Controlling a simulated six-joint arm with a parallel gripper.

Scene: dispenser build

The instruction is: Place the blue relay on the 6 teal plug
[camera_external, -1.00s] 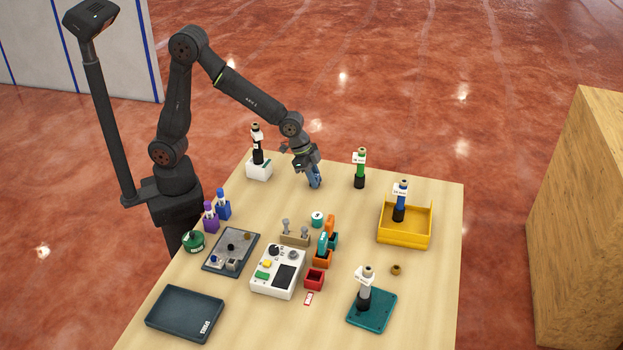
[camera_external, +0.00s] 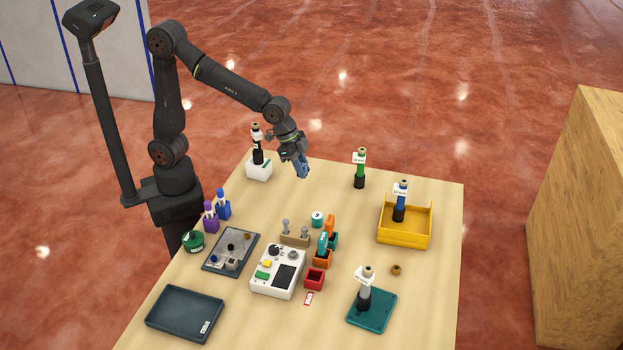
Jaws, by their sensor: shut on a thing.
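The blue relay (camera_external: 303,171) is in my gripper (camera_external: 298,157), which is shut on it and holds it above the far part of the table. A small teal round piece with a pale marked top (camera_external: 317,218) stands on the table, nearer the camera and slightly right of my gripper; it looks like the teal plug, but its number is too small to read. The relay is well apart from it. The gripper fingers are partly hidden by the wrist and the relay.
A white block with a black bottle (camera_external: 258,170) stands close left of my gripper. A green bottle (camera_external: 360,168) is to the right. Near the teal piece are a tan switch block (camera_external: 295,239), an orange block (camera_external: 330,225) and a teal block (camera_external: 323,243). A yellow tray (camera_external: 405,238) stands right.

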